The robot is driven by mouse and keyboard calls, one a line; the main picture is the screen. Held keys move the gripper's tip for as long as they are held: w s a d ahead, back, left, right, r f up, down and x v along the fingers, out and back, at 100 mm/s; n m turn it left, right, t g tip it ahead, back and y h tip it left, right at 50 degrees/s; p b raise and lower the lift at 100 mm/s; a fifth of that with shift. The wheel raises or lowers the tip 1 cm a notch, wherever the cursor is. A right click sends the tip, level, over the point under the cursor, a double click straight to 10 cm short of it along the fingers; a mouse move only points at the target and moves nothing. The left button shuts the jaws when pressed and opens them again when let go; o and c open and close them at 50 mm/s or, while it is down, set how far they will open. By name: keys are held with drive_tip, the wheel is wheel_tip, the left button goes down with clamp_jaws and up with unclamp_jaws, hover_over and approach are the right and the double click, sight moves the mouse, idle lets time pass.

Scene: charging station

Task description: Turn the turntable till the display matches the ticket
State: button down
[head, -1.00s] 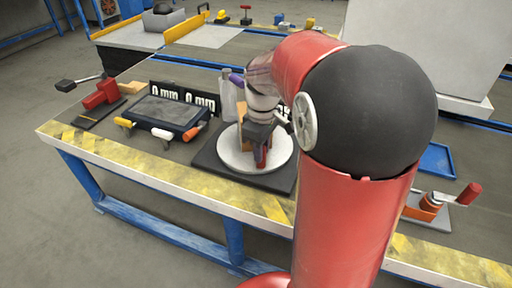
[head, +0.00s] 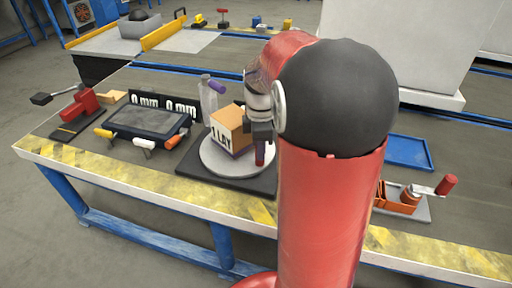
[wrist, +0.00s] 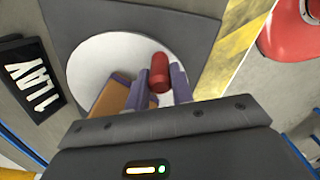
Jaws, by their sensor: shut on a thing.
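The turntable (head: 210,163) is a white disc on a dark square base at the table's front middle. An orange-brown box (head: 232,117) stands on it, its front face lettered "1 LAY". An upright red handle (head: 260,153) is at the disc's right side. My gripper (head: 260,140) is shut on this handle from above. In the wrist view the red handle (wrist: 159,75) lies between the two purple fingers, with part of the box beside it. A black sign reading "1 LAY" (wrist: 32,80) also shows there, off the disc. I cannot tell which item is the ticket.
Black signs reading "0 mm" (head: 146,99) stand behind a dark tray-like panel (head: 145,122) with several coloured levers in front. A red clamp (head: 80,105) is at the left. A blue tray (head: 408,152) and an orange crank device (head: 405,198) are at the right.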

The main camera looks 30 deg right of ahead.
drive_tip(key=shift+w+d+n, duration=0.2)
drive_tip(key=shift+d+n, duration=0.25)
drive_tip(key=shift+n, duration=0.1)
drive_tip(key=shift+w+d+n, duration=0.2)
drive_tip(key=shift+d+n, duration=0.25)
drive_tip(key=shift+n, duration=0.1)
drive_tip(key=shift+d, duration=0.1)
drive_tip(key=c, duration=1.2)
unclamp_jaws()
wheel_tip(320, 180, up, 8)
drive_tip(key=p, duration=0.1)
drive_tip(key=s+a+m+t, duration=0.5)
drive_tip(key=s+a+m, duration=0.9)
drive_tip(key=s, duration=0.3)
drive_tip(key=shift+s+a+r+m+t, duration=0.2)
drive_tip(key=shift+m+t, duration=0.1)
drive_tip(key=shift+m, duration=0.5)
